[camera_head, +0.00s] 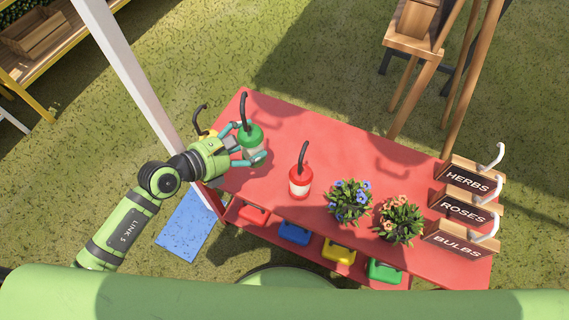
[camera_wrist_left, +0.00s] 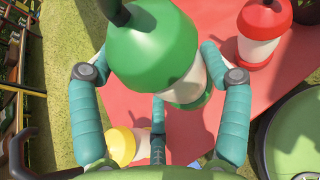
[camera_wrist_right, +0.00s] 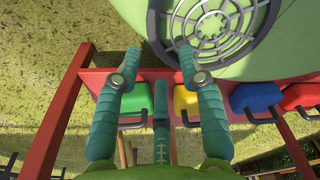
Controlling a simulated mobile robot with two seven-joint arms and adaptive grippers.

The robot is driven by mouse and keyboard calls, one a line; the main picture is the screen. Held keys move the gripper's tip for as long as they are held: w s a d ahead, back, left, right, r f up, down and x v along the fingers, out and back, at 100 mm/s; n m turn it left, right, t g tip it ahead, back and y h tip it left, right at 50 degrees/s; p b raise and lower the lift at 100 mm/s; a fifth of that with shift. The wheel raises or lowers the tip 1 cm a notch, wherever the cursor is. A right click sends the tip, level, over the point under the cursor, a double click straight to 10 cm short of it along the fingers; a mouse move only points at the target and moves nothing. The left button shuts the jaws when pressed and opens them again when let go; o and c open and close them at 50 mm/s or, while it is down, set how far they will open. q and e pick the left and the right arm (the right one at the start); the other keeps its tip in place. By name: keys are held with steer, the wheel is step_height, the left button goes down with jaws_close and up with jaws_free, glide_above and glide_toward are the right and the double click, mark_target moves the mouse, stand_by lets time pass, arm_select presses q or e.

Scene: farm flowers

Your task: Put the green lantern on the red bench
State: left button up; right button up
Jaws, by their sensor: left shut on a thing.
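The green lantern (camera_head: 251,138) has a green domed top, a dark curved handle and a pale body. My left gripper (camera_head: 243,143) is shut on it, over the left end of the red bench (camera_head: 275,130). In the left wrist view the lantern (camera_wrist_left: 155,50) sits between the teal fingers, its base partly hidden. I cannot tell whether its base touches the bench top. A red lantern (camera_head: 300,181) stands on the bench to the right. A yellow lantern (camera_head: 206,134) is mostly hidden behind my left gripper. My right gripper (camera_wrist_right: 158,58) is open and empty in the right wrist view.
Two flower pots, one blue (camera_head: 349,201) and one orange (camera_head: 400,220), stand right of the red lantern. HERBS, ROSES and BULBS crates (camera_head: 465,181) fill the bench's right end. Coloured boxes (camera_head: 294,233) sit on the lower shelf. A white post (camera_head: 130,65) rises beside my left arm.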

mark_target(243, 155)
arm_select(q)
step_height(243, 155, down, 4)
steer(key=shift+f+b, duration=0.25)
steer(key=shift+b, duration=0.7)
steer(key=shift+f+b, duration=0.35)
steer(key=shift+f, duration=0.95)
step_height(243, 155, down, 2)
steer(key=shift+f+b, duration=0.1)
steer(key=shift+b, duration=0.7)
steer(key=shift+w+f, duration=0.1)
steer(key=shift+f, duration=0.2)
arm_select(e)
steer(key=w+f+t, duration=0.1)
steer(key=w+t, duration=0.2)
steer(key=w, duration=1)
steer(key=shift+a+f, duration=0.25)
steer(key=shift+a, duration=0.05)
arm_select(q)
steer(key=o, duration=1.2)
steer(key=shift+f, duration=0.1)
steer(key=o, duration=0.4)
arm_select(e)
steer(key=shift+s, duration=0.15)
